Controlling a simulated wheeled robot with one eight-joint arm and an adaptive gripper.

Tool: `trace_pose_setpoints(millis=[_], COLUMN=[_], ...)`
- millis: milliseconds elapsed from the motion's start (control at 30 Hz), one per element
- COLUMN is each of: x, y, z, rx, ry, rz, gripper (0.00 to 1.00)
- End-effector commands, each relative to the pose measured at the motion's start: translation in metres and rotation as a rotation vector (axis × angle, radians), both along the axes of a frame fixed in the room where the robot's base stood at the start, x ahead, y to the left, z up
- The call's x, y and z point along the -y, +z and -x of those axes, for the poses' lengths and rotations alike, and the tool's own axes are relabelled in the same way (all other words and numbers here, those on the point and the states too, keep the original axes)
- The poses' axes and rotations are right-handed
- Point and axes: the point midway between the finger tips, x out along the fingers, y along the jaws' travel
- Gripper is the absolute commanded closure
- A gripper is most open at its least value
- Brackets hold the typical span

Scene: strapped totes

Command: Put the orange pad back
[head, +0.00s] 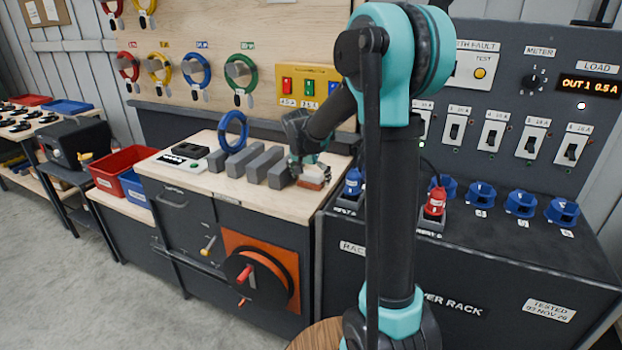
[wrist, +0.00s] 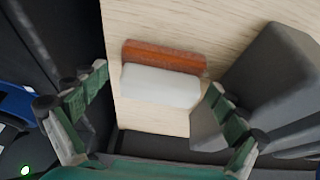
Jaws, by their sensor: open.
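The orange pad (wrist: 160,55) lies on the light wooden bench top, with a white block-like part (wrist: 160,86) along its near side in the wrist view. In the head view the orange pad (head: 312,183) shows at the bench's right end, just under my gripper (head: 308,172). In the wrist view my gripper (wrist: 148,105) is open, with its two green-padded fingers apart on either side of the white part. The fingers do not appear to touch it. My arm hides part of the bench in the head view.
Grey blocks (head: 265,164) stand left of the pad; one (wrist: 270,75) is close to my right finger in the wrist view. A blue ring (head: 233,131) stands behind them. The power rack (head: 450,250) with red and blue plugs adjoins on the right. A red bin (head: 117,165) is far left.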

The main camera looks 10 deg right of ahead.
Motion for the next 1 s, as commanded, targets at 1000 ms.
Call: trace_pose_setpoints(millis=[1000], x=[-0.025], y=[0.110], z=[0.037], rx=[0.000], ry=[0.001], rz=[0.000], gripper=[0.03])
